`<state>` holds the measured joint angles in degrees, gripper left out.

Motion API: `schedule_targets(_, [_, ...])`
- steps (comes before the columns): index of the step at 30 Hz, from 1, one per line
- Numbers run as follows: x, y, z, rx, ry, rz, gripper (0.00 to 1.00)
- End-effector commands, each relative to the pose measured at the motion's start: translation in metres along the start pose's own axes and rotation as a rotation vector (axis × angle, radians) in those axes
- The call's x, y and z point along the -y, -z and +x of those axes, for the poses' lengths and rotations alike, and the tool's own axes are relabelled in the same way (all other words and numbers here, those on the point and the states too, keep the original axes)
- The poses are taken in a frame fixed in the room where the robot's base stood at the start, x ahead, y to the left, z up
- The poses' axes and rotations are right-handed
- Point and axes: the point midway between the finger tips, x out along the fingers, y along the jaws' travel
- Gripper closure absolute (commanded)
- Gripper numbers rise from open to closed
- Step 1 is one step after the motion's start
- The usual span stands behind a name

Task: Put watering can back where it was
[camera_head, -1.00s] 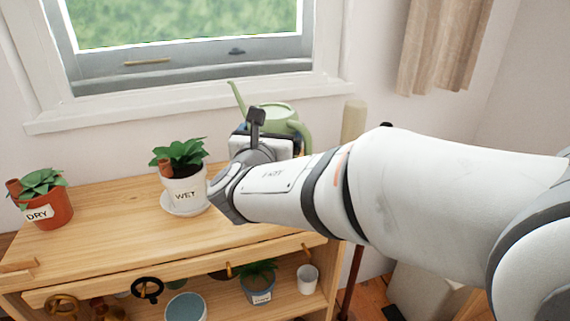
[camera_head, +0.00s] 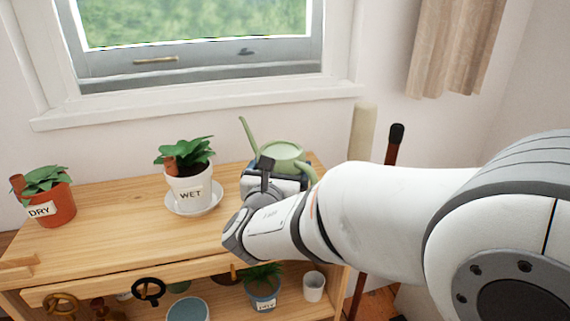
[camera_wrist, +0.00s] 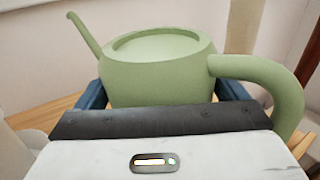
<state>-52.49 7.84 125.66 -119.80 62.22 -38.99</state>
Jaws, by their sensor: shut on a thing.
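The green watering can (camera_head: 287,152) is at the right end of the wooden bench top (camera_head: 120,235), behind my wrist in the head view. In the wrist view the can (camera_wrist: 155,75) is upright, its spout to the left and its handle to the right. My gripper (camera_wrist: 160,98) is shut on the can, with a blue finger on each side of its body. In the head view the gripper (camera_head: 277,172) is mostly hidden by my wrist. The can's base is hidden, so I cannot tell whether it touches the bench top.
A white pot labelled WET (camera_head: 190,190) stands on a saucer left of my gripper. A terracotta pot labelled DRY (camera_head: 45,200) is at the far left. The lower shelf holds a blue-grey DRY pot (camera_head: 263,292) and a white cup (camera_head: 314,286). The window wall is behind.

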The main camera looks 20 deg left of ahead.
Motion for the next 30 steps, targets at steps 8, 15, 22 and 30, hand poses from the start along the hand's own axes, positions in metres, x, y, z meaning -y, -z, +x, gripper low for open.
schedule_targets(8, [-0.001,0.003,0.000,0.000,-0.001,0.000,0.01])
schedule_targets(15, [-0.001,0.002,0.000,0.000,-0.002,0.000,0.00])
schedule_targets(22, [-0.003,-0.002,-0.021,0.000,-0.007,-0.001,0.00])
schedule_targets(30, [-0.003,-0.002,-0.081,0.000,-0.009,-0.001,0.00])
